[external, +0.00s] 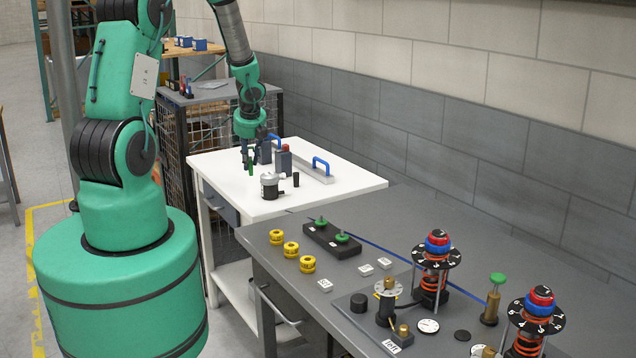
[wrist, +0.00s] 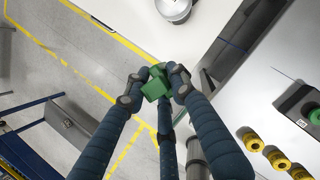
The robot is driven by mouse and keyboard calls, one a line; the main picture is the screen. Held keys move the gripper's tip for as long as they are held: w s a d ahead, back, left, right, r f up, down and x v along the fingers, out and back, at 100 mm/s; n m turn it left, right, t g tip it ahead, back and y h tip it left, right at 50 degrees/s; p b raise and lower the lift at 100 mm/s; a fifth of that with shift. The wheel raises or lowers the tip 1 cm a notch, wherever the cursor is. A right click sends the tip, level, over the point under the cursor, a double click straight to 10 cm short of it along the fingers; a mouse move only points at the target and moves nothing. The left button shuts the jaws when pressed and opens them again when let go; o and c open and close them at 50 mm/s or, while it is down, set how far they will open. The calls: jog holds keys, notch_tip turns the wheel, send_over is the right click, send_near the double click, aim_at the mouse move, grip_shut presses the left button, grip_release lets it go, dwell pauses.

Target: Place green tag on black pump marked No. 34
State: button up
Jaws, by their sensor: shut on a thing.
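My gripper (external: 247,156) hangs over the left part of the white table. In the wrist view my gripper (wrist: 156,88) has its fingers closed around a small green piece (wrist: 155,84), seemingly the green tag; no writing on it is readable. The green piece (external: 250,169) also shows below the fingers in the external view. No No. 34 mark is readable, so I cannot tell which thing is the black pump.
A silver round device (external: 270,186) and small black cylinder (external: 296,180) stand on the white table (external: 345,184). A bar with blue handles (external: 320,166) lies behind. The grey bench (external: 400,225) holds yellow rings (external: 291,249), green knobs (external: 341,238) and red-blue coil stands (external: 436,245).

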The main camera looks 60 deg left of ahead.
jog(key=shift+s+d+r, duration=0.1)
jog(key=shift+d+r, duration=0.1)
jog(key=shift+d, duration=0.4)
jog(key=shift+s+d+r, duration=0.1)
jog(key=shift+d+r, duration=0.05)
jog(key=shift+d, duration=0.4)
jog(key=shift+w, duration=0.1)
jog(key=p, duration=0.4)
send_near(270, 171)
jog(key=shift+w+a+r, duration=0.1)
jog(key=shift+w+a, duration=0.1)
jog(key=shift+a, duration=0.75)
jog(key=shift+f, duration=1.8)
jog(key=shift+f+b, duration=0.15)
jog(key=shift+b, duration=0.15)
